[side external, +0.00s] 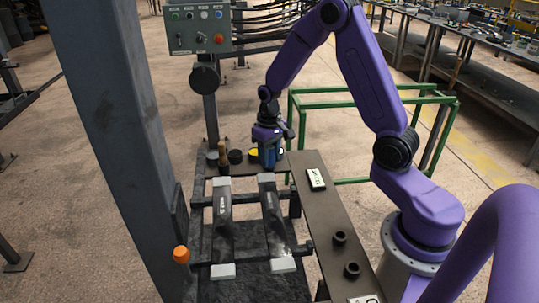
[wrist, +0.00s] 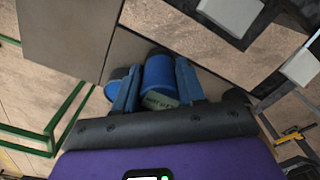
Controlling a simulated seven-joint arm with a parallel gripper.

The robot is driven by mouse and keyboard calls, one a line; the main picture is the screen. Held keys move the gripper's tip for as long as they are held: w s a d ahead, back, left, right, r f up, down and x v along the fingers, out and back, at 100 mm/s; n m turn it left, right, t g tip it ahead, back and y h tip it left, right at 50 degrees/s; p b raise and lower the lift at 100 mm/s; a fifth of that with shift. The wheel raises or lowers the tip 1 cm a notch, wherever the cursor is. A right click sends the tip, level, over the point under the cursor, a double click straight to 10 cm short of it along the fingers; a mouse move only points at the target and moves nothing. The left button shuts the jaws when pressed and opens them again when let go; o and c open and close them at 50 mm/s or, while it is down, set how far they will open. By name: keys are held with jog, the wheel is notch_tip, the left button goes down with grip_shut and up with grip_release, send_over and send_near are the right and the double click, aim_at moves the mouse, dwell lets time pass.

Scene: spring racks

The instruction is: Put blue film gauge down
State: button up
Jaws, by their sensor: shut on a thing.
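The blue film gauge (wrist: 158,76) is a blue cylinder with a pale lettered label, held between the two blue fingers of my gripper (wrist: 156,88) in the wrist view. In the side external view my gripper (side external: 268,143) points down at the far end of the rack, with the blue gauge (side external: 268,158) below it, close over a small dark shelf (side external: 248,166). I cannot tell whether the gauge touches the shelf. Another blue rounded shape (wrist: 118,74) shows beside the left finger in the wrist view, partly hidden.
On the shelf, left of my gripper, are a yellow-topped item (side external: 253,152), a black cylinder (side external: 236,156) and a brass-coloured item (side external: 222,150). The dark rack with pale-ended bars (side external: 223,225) is in front. A long brown plate (side external: 322,210) lies right; a green frame (side external: 370,96) stands behind.

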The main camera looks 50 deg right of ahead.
jog(key=o, duration=0.8)
jog(key=shift+f, duration=0.1)
notch_tip(320, 180, up, 12)
jog(key=shift+r, duration=0.1)
jog(key=s+a+r+n, duration=0.1)
jog(key=s+a+n, duration=0.4)
jog(key=s+a, duration=0.3)
jog(key=s+a+n, duration=0.4)
jog(key=s+a, duration=0.1)
jog(key=s, duration=0.5)
jog(key=s+n, duration=0.1)
jog(key=s, duration=0.2)
jog(key=s+n, duration=0.2)
jog(key=s, duration=0.2)
jog(key=s+n, duration=0.2)
jog(key=s, duration=0.1)
jog(key=shift+s+d+f, duration=0.1)
jog(key=shift+s+f, duration=0.15)
jog(key=shift+f, duration=0.15)
